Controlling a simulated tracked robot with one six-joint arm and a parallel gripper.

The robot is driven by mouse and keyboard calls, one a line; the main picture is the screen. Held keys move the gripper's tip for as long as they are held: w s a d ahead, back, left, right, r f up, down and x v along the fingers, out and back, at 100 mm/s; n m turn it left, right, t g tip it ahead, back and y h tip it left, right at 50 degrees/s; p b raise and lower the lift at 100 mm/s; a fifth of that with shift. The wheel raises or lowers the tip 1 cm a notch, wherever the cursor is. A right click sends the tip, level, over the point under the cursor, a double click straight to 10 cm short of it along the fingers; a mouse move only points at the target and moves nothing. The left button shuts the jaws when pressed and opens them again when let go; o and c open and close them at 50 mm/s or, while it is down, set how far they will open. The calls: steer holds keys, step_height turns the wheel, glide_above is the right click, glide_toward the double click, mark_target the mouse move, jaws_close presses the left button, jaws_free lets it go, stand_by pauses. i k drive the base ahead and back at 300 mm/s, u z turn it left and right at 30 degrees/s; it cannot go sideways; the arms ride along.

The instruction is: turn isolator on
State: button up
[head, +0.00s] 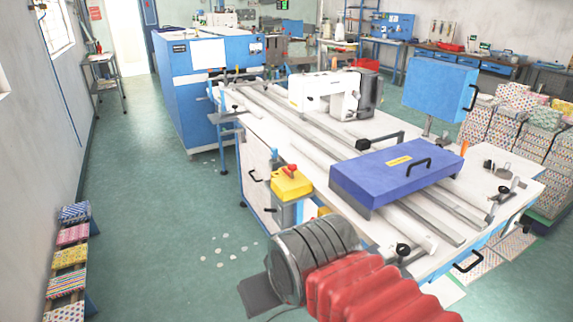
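A yellow box with a red knob on top (291,183) stands on a grey post at the near left side of the long white sewing table (262,127). It may be the isolator, but no label is readable and I cannot tell its switch position. In the foreground, a dark grey ribbed cylinder and red bellows look like part of my arm; they are below and to the right of the yellow box, apart from it in the picture. I do not see my gripper's fingers.
A blue-purple cover with a black handle (398,172) and a white sewing machine (330,93) are on the table. A blue cabinet (185,95) stands behind. Patterned stacks (500,135) are at right. Green floor (140,200) is clear at left, beside striped stacks (70,285).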

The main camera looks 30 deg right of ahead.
mark_target(292, 167)
steer(key=i, duration=1.15)
